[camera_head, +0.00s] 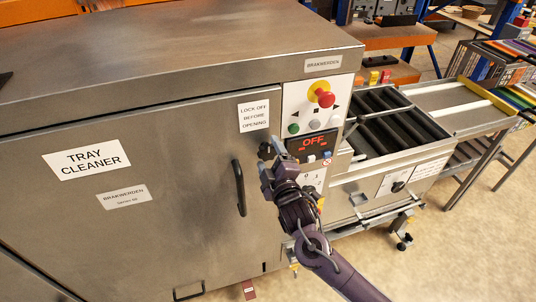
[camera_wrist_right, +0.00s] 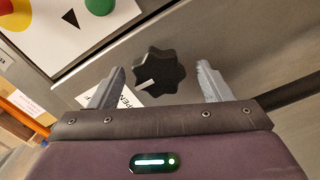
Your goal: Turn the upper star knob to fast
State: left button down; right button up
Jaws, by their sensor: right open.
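A black star knob (camera_wrist_right: 160,72) with a white pointer mark sits on the steel front of the tray cleaner. In the right wrist view the mark points to the lower left. In the head view the knob (camera_head: 264,151) is a small dark shape below the "LOCK OFF BEFORE OPENING" label, partly hidden by my gripper. My right gripper (camera_head: 270,156) is open in front of it. In the right wrist view its fingers (camera_wrist_right: 160,69) stand on either side of the knob, with visible gaps. No fast marking is readable. My left gripper is not in view.
The control panel with a red stop button (camera_head: 326,99), a green button (camera_head: 293,128) and a display reading "OFF" (camera_head: 313,142) is close right of the gripper. A black door handle (camera_head: 239,188) stands out at the left. A roller conveyor (camera_head: 395,120) is further right.

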jog(key=b+v, duration=0.2)
jog(key=v, duration=0.4)
jog(key=shift+s, duration=0.2)
jog(key=shift+f, duration=0.1)
